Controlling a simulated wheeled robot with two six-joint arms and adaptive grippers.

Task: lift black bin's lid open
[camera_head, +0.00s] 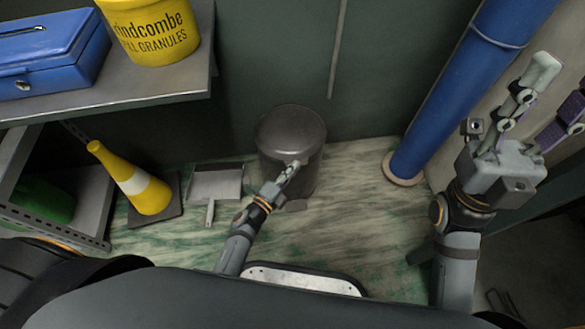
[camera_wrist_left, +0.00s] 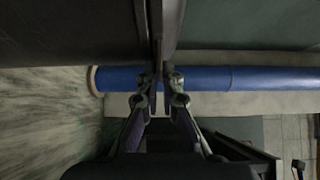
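The black bin (camera_head: 291,128) stands on the floor against the back wall, its rounded lid down. My left gripper (camera_head: 293,166) is at the bin's front, near the lid's rim. In the left wrist view the dark bin fills the top left, and a thin lip (camera_wrist_left: 157,35) comes down toward the left fingertips (camera_wrist_left: 159,80). These stand a little apart, with a gap between them; contact with the lip cannot be told. My right gripper (camera_head: 553,95) is raised at the right, its fingers spread and empty.
A dustpan (camera_head: 216,183) and a yellow cone (camera_head: 140,183) stand left of the bin. A blue pipe (camera_head: 452,85) rises to its right. A shelf (camera_head: 150,88) at upper left carries a blue toolbox (camera_head: 50,55) and a yellow tub (camera_head: 152,30).

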